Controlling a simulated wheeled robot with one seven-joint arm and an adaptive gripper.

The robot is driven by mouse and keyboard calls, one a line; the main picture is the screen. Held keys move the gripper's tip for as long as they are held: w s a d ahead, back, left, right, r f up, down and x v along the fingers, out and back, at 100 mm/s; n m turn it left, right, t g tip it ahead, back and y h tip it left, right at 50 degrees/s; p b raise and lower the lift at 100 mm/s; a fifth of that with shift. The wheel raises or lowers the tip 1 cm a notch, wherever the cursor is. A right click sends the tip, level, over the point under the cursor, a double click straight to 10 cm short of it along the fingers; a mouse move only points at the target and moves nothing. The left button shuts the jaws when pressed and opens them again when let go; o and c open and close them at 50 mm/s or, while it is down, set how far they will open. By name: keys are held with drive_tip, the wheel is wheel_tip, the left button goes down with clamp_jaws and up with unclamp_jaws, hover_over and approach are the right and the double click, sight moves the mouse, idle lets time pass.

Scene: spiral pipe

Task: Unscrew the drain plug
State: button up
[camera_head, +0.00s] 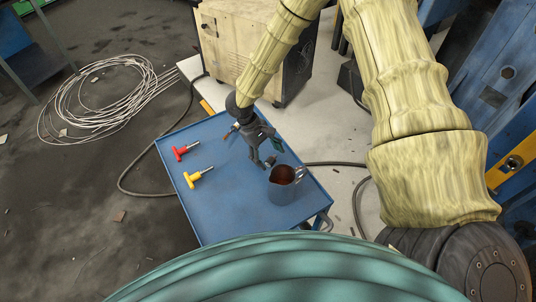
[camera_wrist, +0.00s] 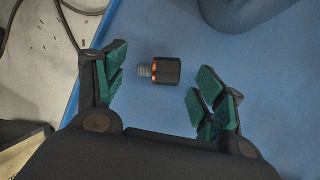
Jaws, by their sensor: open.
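The drain plug (camera_wrist: 167,71), a black cap with an orange ring and a grey threaded stem, appears to lie on its side on the blue tabletop (camera_head: 230,215). Its stem points left in the wrist view. My gripper (camera_head: 268,152) is open above the tabletop. In the wrist view, its green-padded fingers stand apart, one to each side of the plug, with visible gaps and no contact. In the head view, I cannot make out the plug clearly beside the dark fingers.
A metal jug (camera_head: 284,188) with brown contents stands close to my gripper, near the table's right edge. A red T-handle tool (camera_head: 184,151) and a yellow one (camera_head: 196,178) lie on the left side. The table's front left is clear.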

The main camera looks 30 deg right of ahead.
drive_tip(key=shift+w+a+r, duration=0.2)
drive_tip(key=shift+w+r, duration=0.15)
drive_tip(key=shift+r, duration=0.15)
drive_tip(key=v, duration=1)
drive_tip(key=shift+r, duration=0.35)
